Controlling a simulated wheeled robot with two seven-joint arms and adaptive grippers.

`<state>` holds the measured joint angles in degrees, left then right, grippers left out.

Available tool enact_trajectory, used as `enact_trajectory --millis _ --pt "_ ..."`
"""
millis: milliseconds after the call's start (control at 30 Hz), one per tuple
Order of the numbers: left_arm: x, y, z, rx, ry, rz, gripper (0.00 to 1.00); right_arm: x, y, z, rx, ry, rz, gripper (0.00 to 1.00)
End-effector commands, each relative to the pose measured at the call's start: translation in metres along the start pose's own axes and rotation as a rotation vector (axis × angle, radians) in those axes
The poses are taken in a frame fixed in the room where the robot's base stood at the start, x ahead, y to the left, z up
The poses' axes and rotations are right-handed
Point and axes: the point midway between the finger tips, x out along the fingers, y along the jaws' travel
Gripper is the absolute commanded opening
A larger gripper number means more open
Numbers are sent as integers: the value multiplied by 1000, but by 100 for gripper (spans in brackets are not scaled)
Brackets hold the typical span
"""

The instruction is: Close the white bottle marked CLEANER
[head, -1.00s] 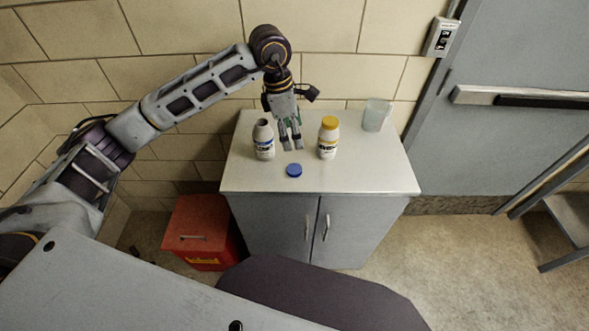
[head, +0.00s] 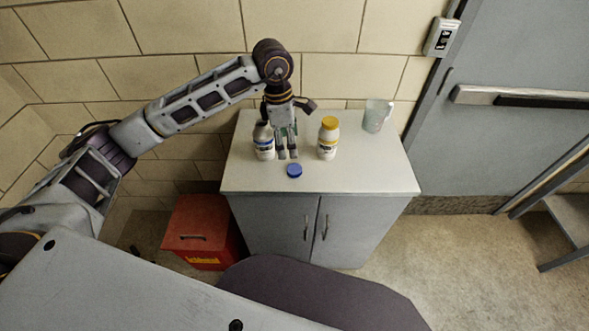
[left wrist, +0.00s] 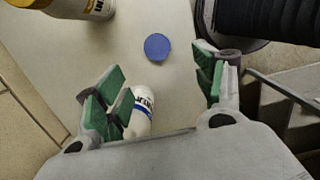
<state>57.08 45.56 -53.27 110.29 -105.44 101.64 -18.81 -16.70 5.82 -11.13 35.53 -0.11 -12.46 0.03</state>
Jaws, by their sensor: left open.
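A white bottle (head: 264,147) with a blue-and-white label stands upright on the cabinet top. Its neck is partly hidden behind my left gripper. Its label shows in the left wrist view (left wrist: 145,103), but I cannot read it fully. A blue cap (head: 294,171) lies flat on the cabinet top, in front and to the right of the bottle; it also shows in the left wrist view (left wrist: 157,47). My left gripper (head: 287,155) points down, open and empty, just right of the bottle and behind the cap. My right gripper is not in view.
A white bottle with a yellow cap (head: 328,140) stands to the right of the gripper. A clear pitcher (head: 376,117) stands at the back right of the cabinet top (head: 365,170). The front right of this surface is clear. A red bin (head: 203,225) is on the floor at left.

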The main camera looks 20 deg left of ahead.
Motion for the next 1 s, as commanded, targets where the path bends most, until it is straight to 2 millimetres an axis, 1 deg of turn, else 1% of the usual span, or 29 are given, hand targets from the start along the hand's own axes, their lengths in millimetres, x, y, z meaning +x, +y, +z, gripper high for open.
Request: enact_trajectory --millis 133,300,433,600,867,1000 --pt "20 0 0 -1 0 -3 69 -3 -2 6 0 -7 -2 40" --pt "42 0 0 0 1 -2 69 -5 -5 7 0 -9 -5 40" --pt "54 0 0 0 -1 -1 69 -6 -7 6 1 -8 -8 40" --pt "60 0 0 0 -1 1 69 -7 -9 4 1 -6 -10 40" --pt "60 0 0 0 -1 1 69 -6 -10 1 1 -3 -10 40" --pt "64 1 1 0 -1 0 69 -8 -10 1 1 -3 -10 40"
